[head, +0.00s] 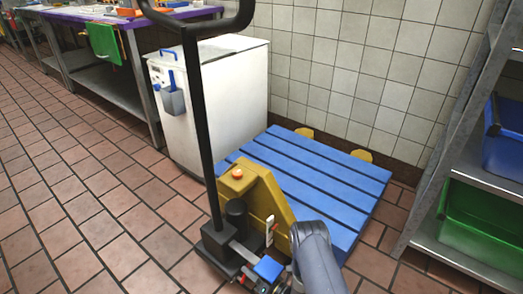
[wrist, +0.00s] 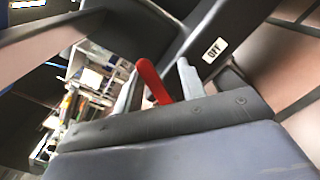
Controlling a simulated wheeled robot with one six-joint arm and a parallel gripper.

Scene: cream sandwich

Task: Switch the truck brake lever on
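The red brake lever (wrist: 153,82) shows in the wrist view, tilted, between the two grey fingers of my gripper (wrist: 157,76). The fingers stand apart, with a visible gap to the lever, so my gripper is open around it and not clamped. A white label reading OFF (wrist: 214,50) is on the dark part to the right of the lever. In the head view the yellow pallet truck (head: 262,195) stands in front of the blue pallet, with its black handle (head: 201,130) upright. My arm reaches to the truck's lower right side; the lever cannot be clearly made out there.
The blue slatted pallet (head: 318,178) lies behind the truck. A white cabinet (head: 215,100) stands behind to the left, beside a metal worktable (head: 120,90). A shelf with blue (head: 505,140) and green (head: 480,225) crates is on the right. Tiled floor at left is clear.

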